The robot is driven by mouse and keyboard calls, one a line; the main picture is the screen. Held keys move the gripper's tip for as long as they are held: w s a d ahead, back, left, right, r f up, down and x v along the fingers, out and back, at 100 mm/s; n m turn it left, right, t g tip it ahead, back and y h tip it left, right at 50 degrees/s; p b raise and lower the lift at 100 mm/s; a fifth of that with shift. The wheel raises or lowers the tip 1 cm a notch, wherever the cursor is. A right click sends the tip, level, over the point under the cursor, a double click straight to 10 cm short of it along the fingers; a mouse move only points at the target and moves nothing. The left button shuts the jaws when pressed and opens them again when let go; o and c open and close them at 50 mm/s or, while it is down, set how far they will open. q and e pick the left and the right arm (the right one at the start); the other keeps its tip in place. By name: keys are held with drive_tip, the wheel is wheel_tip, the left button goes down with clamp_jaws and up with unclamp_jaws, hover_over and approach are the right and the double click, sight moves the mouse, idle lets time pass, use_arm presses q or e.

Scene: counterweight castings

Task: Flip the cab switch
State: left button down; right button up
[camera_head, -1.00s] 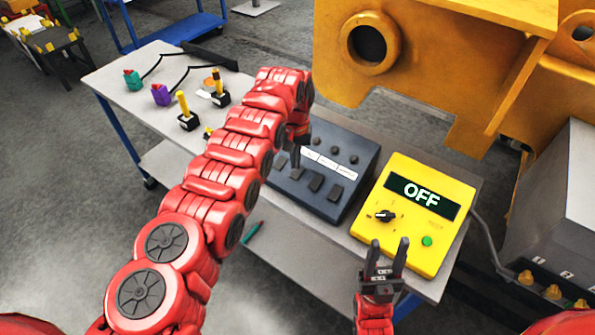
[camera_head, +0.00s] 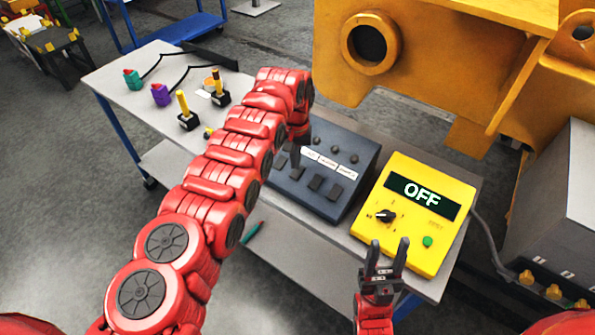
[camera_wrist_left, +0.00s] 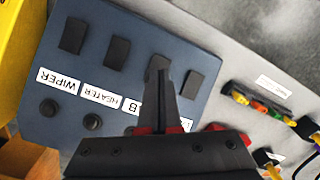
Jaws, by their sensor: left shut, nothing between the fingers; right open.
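The dark blue switch panel (camera_head: 345,165) sits on the grey cart, with a row of black rocker switches (camera_head: 315,183), white labels and round black knobs. In the left wrist view, the labels WIPER (camera_wrist_left: 58,80) and HEATER (camera_wrist_left: 101,98) are readable; the others are partly hidden by my gripper. My left gripper (camera_head: 296,163) is shut and empty, pointing down at the panel. In the left wrist view its tips (camera_wrist_left: 160,75) overlap the third rocker from the left (camera_wrist_left: 156,64); I cannot tell whether they touch. My right gripper (camera_head: 388,248) is open and empty in front of the yellow box.
A yellow box (camera_head: 405,240) with a dial and a display reading OFF (camera_head: 421,195) stands right of the panel. A large yellow casting (camera_head: 440,50) stands behind.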

sight(296, 174)
use_arm(q)
drive_tip(key=shift+f+b, duration=0.9)
drive_tip(key=shift+f, duration=0.35)
idle(0.3)
drive_tip(key=shift+s+f, duration=0.1)
drive_tip(key=shift+r+p, duration=0.75)
drive_tip(key=shift+r, duration=0.55)
wheel_tip(296, 174, up, 2)
drive_tip(key=shift+r+p, duration=0.1)
drive_tip(key=shift+p, duration=0.2)
wheel_tip(296, 174, up, 2)
drive_tip(key=shift+r, duration=0.1)
